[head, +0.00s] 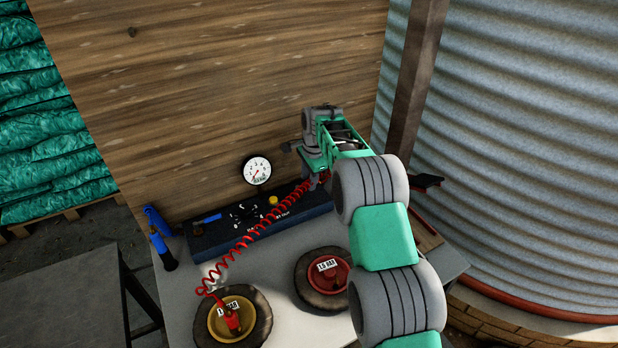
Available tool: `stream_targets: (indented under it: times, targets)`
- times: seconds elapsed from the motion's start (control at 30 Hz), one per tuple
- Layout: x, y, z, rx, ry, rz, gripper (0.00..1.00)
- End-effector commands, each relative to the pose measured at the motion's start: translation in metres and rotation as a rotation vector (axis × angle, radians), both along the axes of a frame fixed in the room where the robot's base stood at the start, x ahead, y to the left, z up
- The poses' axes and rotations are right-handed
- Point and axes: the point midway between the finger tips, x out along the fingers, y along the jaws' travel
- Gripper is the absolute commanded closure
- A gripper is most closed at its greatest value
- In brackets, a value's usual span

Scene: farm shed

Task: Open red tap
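A dark blue control panel (258,232) lies along the foot of the wooden wall, on a grey table. A blue tap handle (207,219) shows at its left end. My gripper (313,181) is over the panel's right end, below my green and grey wrist. Its fingers are small and dark there, and I cannot tell whether they are open or shut. A little red shows beside them, where the red coiled hose (245,241) ends. I cannot make out a red tap for certain; my gripper and arm cover that part of the panel.
A round gauge (257,171) is on the wall above the panel. Two small wheels, one with a yellow hub (262,322) and one with a red hub (305,291), lie on the table (283,329). A blue-handled tool (160,238) stands left. Corrugated metal (530,150) rises at right.

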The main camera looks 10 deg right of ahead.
Motion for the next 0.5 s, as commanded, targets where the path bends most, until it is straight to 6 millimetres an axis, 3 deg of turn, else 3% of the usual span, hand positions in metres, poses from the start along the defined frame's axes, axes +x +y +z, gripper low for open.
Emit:
stream_targets:
  times: [0.27, 0.5]
  targets:
    - [0.0005, 0.0003, -0.0031, 0.0, 0.0, 0.001, 0.66]
    - [0.0004, 0.0003, -0.0028, 0.0, 0.0, 0.001, 0.85]
